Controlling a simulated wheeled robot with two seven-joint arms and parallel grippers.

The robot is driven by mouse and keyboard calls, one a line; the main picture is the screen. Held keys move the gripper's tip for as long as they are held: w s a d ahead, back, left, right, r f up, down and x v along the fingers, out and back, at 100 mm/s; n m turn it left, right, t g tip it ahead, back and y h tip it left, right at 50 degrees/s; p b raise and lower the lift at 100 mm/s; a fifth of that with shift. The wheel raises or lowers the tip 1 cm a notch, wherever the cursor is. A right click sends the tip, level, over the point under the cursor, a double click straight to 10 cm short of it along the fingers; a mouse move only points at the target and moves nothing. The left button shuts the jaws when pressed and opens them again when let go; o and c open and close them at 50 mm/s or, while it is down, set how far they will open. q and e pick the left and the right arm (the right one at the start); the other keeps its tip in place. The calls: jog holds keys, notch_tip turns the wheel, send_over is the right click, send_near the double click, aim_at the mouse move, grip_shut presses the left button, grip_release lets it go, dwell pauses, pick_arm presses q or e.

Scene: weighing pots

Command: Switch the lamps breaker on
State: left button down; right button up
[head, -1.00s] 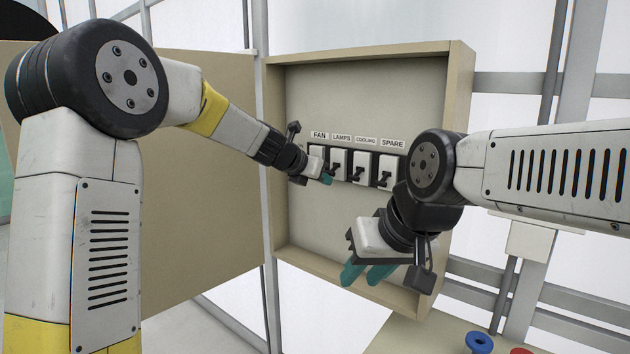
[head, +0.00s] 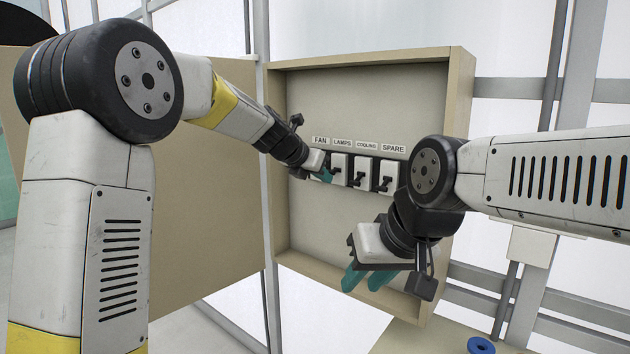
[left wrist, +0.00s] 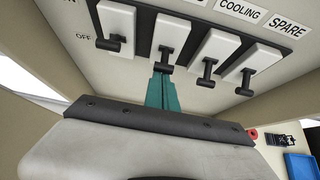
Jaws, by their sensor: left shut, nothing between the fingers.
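The lamps breaker (head: 339,163) is second from left in the row, a white plate with a black lever. In the left wrist view its lever (left wrist: 163,66) points down, toward the OFF side. My left gripper (head: 321,174) is shut and empty. In the left wrist view its teal fingertips (left wrist: 162,82) are just below the lamps lever; whether they touch it I cannot tell. In the head view they cover part of the fan breaker. My right gripper (head: 365,278) hangs below the row with its fingers apart and nothing between them.
The fan breaker (left wrist: 116,28) is left of lamps; cooling (head: 363,168) and spare (head: 388,171) are right of it, levers down. A raised beige frame (head: 463,90) surrounds the panel. An open door (head: 200,215) stands at left. A blue ring (head: 481,345) lies below right.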

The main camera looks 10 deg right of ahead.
pick_arm(q)
jog(key=shift+r, duration=0.75)
